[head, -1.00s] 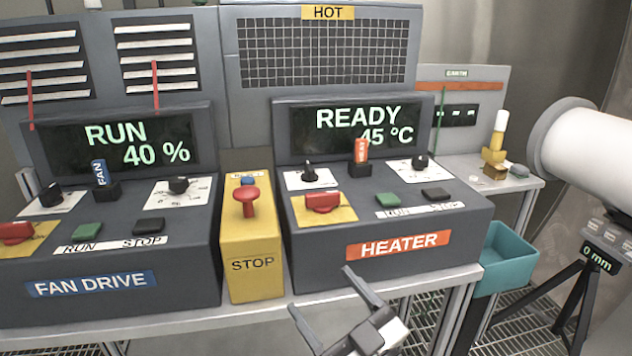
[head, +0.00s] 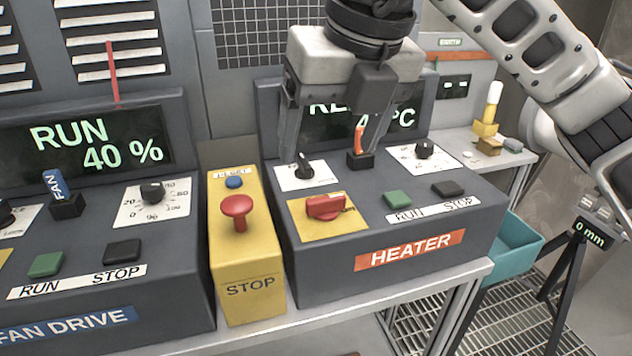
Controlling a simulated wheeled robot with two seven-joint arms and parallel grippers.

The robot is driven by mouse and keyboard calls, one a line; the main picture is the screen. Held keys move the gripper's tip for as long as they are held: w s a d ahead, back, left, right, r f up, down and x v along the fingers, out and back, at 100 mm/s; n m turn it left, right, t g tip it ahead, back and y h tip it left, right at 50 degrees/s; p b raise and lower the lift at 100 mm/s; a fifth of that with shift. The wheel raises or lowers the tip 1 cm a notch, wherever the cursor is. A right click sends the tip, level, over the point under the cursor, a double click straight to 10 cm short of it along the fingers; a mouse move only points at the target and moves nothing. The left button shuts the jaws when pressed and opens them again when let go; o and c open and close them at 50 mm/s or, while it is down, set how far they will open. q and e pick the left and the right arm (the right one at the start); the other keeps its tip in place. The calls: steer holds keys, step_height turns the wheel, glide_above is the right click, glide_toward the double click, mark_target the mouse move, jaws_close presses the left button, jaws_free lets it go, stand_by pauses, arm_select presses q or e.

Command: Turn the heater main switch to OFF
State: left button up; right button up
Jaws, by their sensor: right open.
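The heater main switch (head: 325,207) is a red rotary handle on a yellow plate at the front left of the heater console (head: 320,262). Its handle lies roughly crosswise in the picture. My right gripper (head: 328,152) points down over the back of this console, its two fingers spread apart with nothing held. The fingers show above and behind the red switch, near the black selector knob (head: 304,166) and the orange-tagged key (head: 358,140). I see no contact with the switch. The heater display (head: 322,119) is partly hidden behind the gripper. My left gripper is out of view.
A yellow box with a red STOP button (head: 239,208) stands just left of the heater console. Green (head: 397,199) and black (head: 449,188) buttons sit right of the switch. The fan drive console (head: 170,278) is at left, a teal bin (head: 508,246) at right.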

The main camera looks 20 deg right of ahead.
steer(key=d+r, duration=0.2)
steer(key=h+p, duration=0.1)
steer(key=p, duration=0.1)
glide_toward(327, 198)
steer(key=shift+m+t, duration=0.4)
steer(key=x, duration=0.9)
steer(key=shift+s+f, duration=0.25)
steer(key=shift+s, duration=0.1)
steer(key=c, duration=1)
